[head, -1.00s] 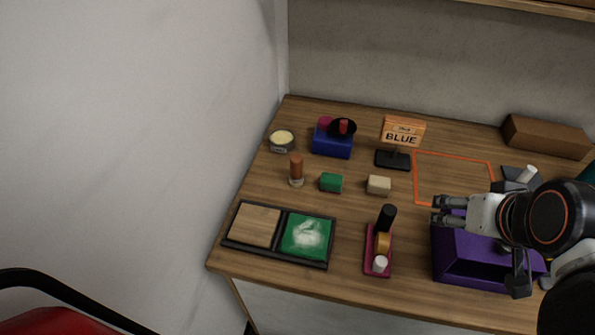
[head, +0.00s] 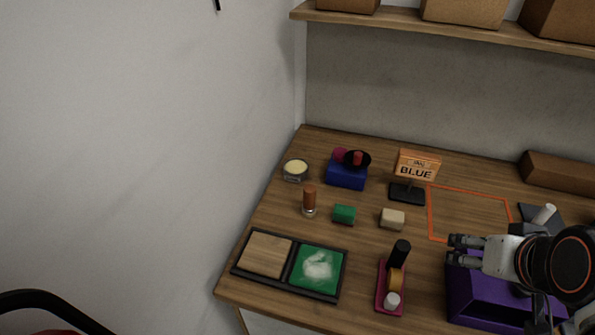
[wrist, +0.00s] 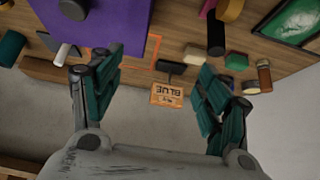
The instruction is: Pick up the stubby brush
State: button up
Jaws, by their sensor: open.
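An upright cylinder with a brown top and a pale, banded base, which looks like the stubby brush (head: 309,202), stands on the left part of the desk. It is behind the framed board and left of the green block. It also shows at the right of the wrist view (wrist: 265,76). My gripper (head: 453,249) is at the right in the head view, above the purple box and well apart from the brush. In the wrist view my gripper (wrist: 158,92) has its two fingers spread wide with nothing held between them.
A green block (head: 344,214) and a cream block (head: 392,219) stand right of the brush. A tin (head: 295,170) and a blue box (head: 346,175) are behind it. The BLUE sign (head: 416,166), a magenta tray (head: 381,299) and the purple box (head: 484,303) lie towards my gripper.

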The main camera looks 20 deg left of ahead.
aim_at(309, 206)
jog(key=l+u, duration=0.15)
jog(key=u, duration=0.6)
